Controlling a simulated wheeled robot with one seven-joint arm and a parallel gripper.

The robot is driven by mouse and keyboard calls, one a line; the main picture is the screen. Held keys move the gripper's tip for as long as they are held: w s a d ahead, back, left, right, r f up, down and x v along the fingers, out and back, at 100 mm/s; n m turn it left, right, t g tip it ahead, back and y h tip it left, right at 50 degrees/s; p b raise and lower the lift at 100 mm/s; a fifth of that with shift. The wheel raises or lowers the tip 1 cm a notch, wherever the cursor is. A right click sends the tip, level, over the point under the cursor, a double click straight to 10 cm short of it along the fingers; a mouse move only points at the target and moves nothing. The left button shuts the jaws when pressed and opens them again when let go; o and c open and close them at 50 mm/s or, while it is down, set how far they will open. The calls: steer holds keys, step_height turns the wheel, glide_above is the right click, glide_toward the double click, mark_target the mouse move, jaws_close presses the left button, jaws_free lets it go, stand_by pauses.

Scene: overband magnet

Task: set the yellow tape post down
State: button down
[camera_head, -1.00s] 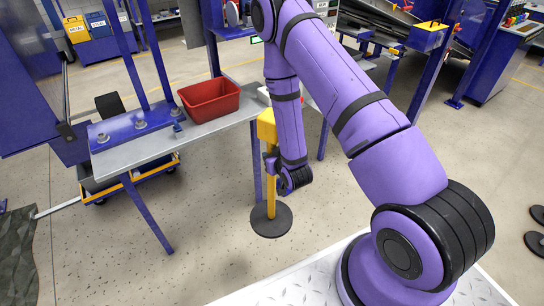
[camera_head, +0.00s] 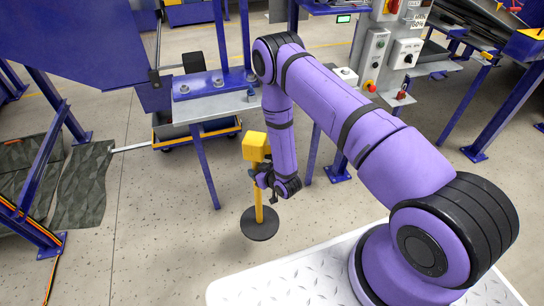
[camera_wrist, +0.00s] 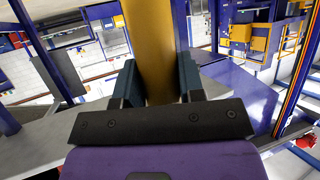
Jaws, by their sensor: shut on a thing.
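The yellow tape post (camera_head: 258,190) has a boxy yellow head and a round dark base (camera_head: 260,223). It stands upright in the head view, in front of the grey table. I cannot tell whether its base touches the floor. My gripper (camera_head: 262,178) is at the post's upper shaft, just under the head. In the wrist view the yellow shaft (camera_wrist: 150,50) runs between the two dark fingers of my gripper (camera_wrist: 155,85), which are closed on it. The base is out of the wrist view.
A grey table (camera_head: 215,106) with blue legs stands behind the post. Grey-green matting (camera_head: 80,185) lies at the left, near a blue frame (camera_head: 45,180). A control panel (camera_head: 385,50) stands at the back right. The floor left of the post is clear.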

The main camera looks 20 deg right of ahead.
steer(key=s+a+f+n+g+y, duration=0.2)
steer(key=s+a+f+n+y, duration=0.15)
steer(key=a+f, duration=0.5)
steer(key=s+a+f+n+g+y, duration=0.2)
steer(key=s+a+f+n, duration=0.3)
steer(key=f, duration=0.6)
step_height(320, 180, down, 9)
steer(key=w+m, duration=0.1)
steer(key=m, duration=0.1)
steer(key=shift+w+a, duration=0.15)
steer(key=shift+a, duration=0.3)
steer(key=shift+f+m, duration=0.1)
steer(key=shift+m, duration=0.15)
steer(key=c, duration=0.7)
jaws_free()
steer(key=shift+c, duration=0.2)
steer(key=shift+o, duration=0.5)
steer(key=shift+s+d+f, duration=0.1)
steer(key=shift+s+f, duration=0.05)
steer(key=shift+s, duration=0.05)
steer(key=v, duration=1)
steer(key=shift+d+r, duration=0.2)
steer(key=shift+r, duration=0.1)
